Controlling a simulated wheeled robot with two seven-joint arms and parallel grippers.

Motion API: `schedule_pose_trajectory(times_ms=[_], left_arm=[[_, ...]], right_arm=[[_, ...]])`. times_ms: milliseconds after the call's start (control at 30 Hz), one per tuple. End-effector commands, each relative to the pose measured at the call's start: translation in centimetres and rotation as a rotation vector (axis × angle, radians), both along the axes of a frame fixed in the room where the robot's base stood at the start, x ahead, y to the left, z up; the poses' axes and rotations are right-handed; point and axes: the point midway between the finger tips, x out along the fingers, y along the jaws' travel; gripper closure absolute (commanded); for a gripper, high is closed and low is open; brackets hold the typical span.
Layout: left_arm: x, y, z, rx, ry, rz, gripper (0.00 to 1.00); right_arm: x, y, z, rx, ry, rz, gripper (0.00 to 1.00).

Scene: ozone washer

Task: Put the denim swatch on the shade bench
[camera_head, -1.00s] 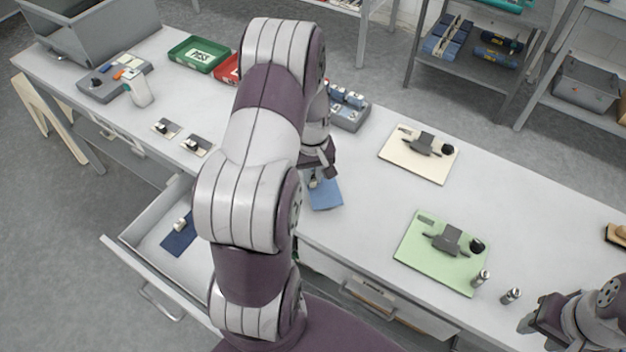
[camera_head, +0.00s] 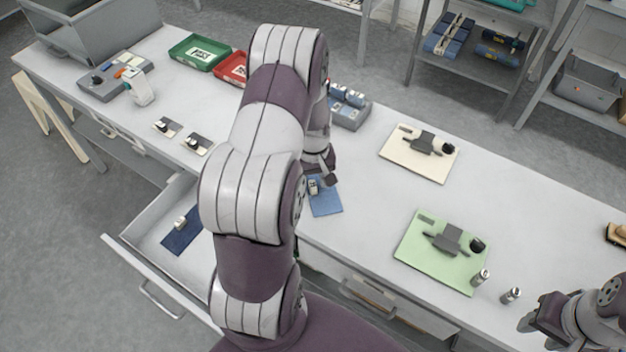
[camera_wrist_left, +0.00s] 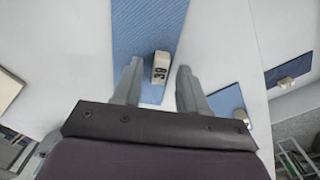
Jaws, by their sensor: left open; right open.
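A mid-blue fabric swatch (camera_head: 326,203) with a small pale numbered block lies on the white bench (camera_head: 365,210). It looks like denim. In the left wrist view the swatch (camera_wrist_left: 150,30) runs up the picture, with its block (camera_wrist_left: 161,67) between my fingertips. My left gripper (camera_head: 322,178) is open just above the swatch's block end; in its wrist view the fingers (camera_wrist_left: 158,72) stand apart on either side of the block. A darker blue swatch (camera_head: 181,238) with a pale block lies in the open drawer. My right gripper (camera_head: 540,322) is open at the lower right, apart from everything.
A cream board (camera_head: 400,160) and a green board (camera_head: 425,265) with dark fittings lie to the right, near small metal cylinders (camera_head: 511,296). A green tray (camera_head: 190,52) and red tray (camera_head: 229,72) stand behind. In the wrist view another blue swatch (camera_wrist_left: 222,100) lies near the bench edge.

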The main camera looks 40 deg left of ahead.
Motion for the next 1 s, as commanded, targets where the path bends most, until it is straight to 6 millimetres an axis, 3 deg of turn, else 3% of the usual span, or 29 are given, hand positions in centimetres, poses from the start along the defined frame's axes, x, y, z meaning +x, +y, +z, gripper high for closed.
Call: schedule_pose_trajectory(times_ms=[300,533,567,667,700,800,900,1000], left_arm=[[0.2,0.1,8.1,0.004,-0.007,0.000,0.57],[0.1,-0.4,11.5,0.003,-0.005,-0.019,0.57],[0.0,-1.2,11.8,0.004,-0.008,-0.050,0.57],[-1.1,-6.3,13.0,0.015,-0.035,-0.284,0.57],[-2.0,-8.7,13.4,0.021,-0.048,-0.406,0.57],[-5.0,-13.4,14.0,0.037,-0.085,-0.678,0.57],[-7.5,-16.0,14.1,0.047,-0.109,-0.856,0.57],[-8.5,-16.7,14.0,0.050,-0.117,-0.922,0.57]], right_arm=[[0.0,0.0,-0.3,0.000,0.000,0.000,0.57],[0.0,0.0,-0.3,0.000,0.000,0.000,0.57],[0.0,0.0,-0.3,0.000,0.000,0.000,0.57],[0.0,0.0,-0.3,0.000,0.000,0.000,0.57],[0.0,0.0,-0.3,0.000,0.000,0.000,0.57],[0.0,0.0,-0.3,0.000,0.000,0.000,0.57],[0.0,0.0,-0.3,0.000,0.000,0.000,0.57],[0.0,0.0,-0.3,0.000,0.000,0.000,0.57]])
